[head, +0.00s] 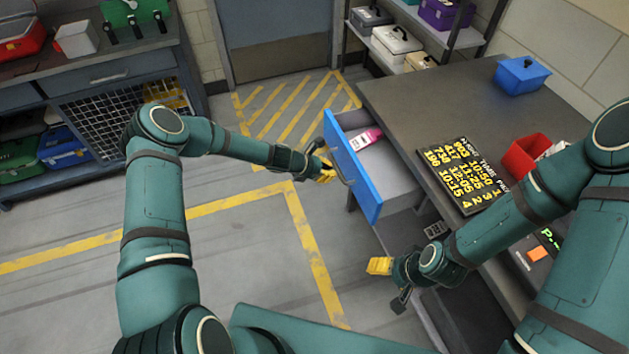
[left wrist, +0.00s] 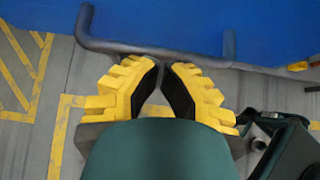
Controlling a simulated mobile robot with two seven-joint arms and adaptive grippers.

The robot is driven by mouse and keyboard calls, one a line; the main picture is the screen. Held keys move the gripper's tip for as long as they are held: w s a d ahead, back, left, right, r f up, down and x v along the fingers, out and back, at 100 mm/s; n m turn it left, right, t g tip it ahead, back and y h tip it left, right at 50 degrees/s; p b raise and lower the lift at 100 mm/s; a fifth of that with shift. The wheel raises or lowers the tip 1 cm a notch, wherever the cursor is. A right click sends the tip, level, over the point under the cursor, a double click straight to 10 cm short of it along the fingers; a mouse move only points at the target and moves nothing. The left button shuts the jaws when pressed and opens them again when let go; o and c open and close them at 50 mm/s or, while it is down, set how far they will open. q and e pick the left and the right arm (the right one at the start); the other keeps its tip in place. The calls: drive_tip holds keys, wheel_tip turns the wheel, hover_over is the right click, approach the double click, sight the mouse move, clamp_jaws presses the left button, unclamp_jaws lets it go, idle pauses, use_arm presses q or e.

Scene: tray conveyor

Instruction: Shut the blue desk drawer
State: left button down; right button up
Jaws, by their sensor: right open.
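The blue desk drawer (head: 352,172) stands pulled out from the left side of the grey desk, with a pink and white bottle (head: 367,138) inside. Its dark bar handle is on the outer side of the blue front and also crosses the left wrist view (left wrist: 190,57). My left gripper (head: 326,170) is at the handle, outside the drawer front. In the left wrist view its yellow fingertips (left wrist: 160,68) come together just short of the handle bar; I cannot tell whether they touch it. My right gripper (head: 379,266) is open and empty, below the drawer, near the desk's front.
The grey desk (head: 400,95) carries a black number board (head: 465,175), a red bin (head: 527,155) and a blue box (head: 521,75). A shelf with cases (head: 396,42) stands behind. Floor with yellow lines (head: 240,215) is clear left of the drawer.

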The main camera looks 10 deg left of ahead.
sight(347, 160)
use_arm(q)
drive_tip(key=w+d, duration=0.2)
drive_tip(key=d, duration=0.1)
drive_tip(key=w+d+b, duration=0.1)
drive_tip(key=w+d, duration=0.1)
drive_tip(key=d, duration=0.2)
drive_tip(key=w+d+b, duration=0.1)
drive_tip(key=w+d, duration=0.2)
drive_tip(key=shift+w+d+f, duration=0.1)
drive_tip(key=shift+d, duration=0.15)
drive_tip(key=shift+w+d, duration=0.4)
drive_tip(key=shift+d, duration=0.2)
use_arm(e)
drive_tip(key=shift+w+f, duration=0.15)
drive_tip(key=shift+f, duration=0.55)
drive_tip(key=shift+w+f, duration=0.15)
drive_tip(key=shift+f, duration=0.5)
use_arm(q)
drive_tip(key=shift+a, duration=0.2)
drive_tip(key=s+a, duration=0.2)
drive_tip(key=a, duration=0.1)
drive_tip(key=shift+s+a+f+b, duration=0.1)
drive_tip(key=shift+s+a+b, duration=0.15)
drive_tip(key=shift+a+b, duration=0.1)
drive_tip(key=p+v, duration=0.2)
drive_tip(key=v, duration=0.7)
use_arm(e)
drive_tip(key=shift+s+a+r, duration=0.2)
drive_tip(key=shift+s+r, duration=0.5)
drive_tip(key=shift+s, duration=0.3)
